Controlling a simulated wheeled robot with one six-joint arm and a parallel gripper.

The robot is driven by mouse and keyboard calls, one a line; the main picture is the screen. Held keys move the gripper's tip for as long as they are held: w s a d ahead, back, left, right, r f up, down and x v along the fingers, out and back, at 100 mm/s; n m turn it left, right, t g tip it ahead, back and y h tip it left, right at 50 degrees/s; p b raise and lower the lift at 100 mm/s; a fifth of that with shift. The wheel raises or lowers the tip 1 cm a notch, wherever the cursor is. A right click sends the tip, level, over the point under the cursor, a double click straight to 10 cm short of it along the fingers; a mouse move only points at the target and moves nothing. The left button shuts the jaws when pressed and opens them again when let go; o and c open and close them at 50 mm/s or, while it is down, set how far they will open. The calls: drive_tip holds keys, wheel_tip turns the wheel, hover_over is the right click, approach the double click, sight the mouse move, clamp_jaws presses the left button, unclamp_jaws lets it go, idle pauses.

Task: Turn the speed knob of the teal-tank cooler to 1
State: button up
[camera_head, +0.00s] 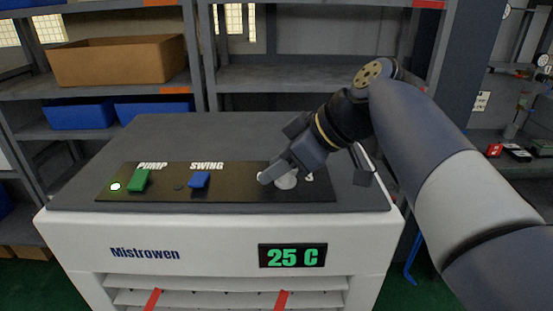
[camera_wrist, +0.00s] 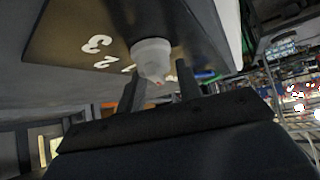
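The white cooler (camera_head: 215,238) has a black control panel (camera_head: 235,188) on top; no teal tank shows. The pale speed knob (camera_head: 287,181) sits at the panel's right end, partly hidden by my gripper (camera_head: 277,172). In the wrist view, the knob (camera_wrist: 152,57) stands on the panel with a 3 and a 2 beside it. A third mark is mostly hidden. My gripper (camera_wrist: 160,74) is open, its fingertips on either side of the knob's near end, with gaps visible. I cannot tell where the knob points.
A green PUMP switch (camera_head: 139,181) and a blue SWING switch (camera_head: 199,180) are left of the knob. A lit display (camera_head: 292,256) reads 25 C on the front. Shelves with a cardboard box (camera_head: 118,60) and blue bins (camera_head: 80,114) stand behind.

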drive_tip(key=shift+c, duration=0.2)
drive_tip(key=shift+a+f, duration=0.1)
clamp_jaws()
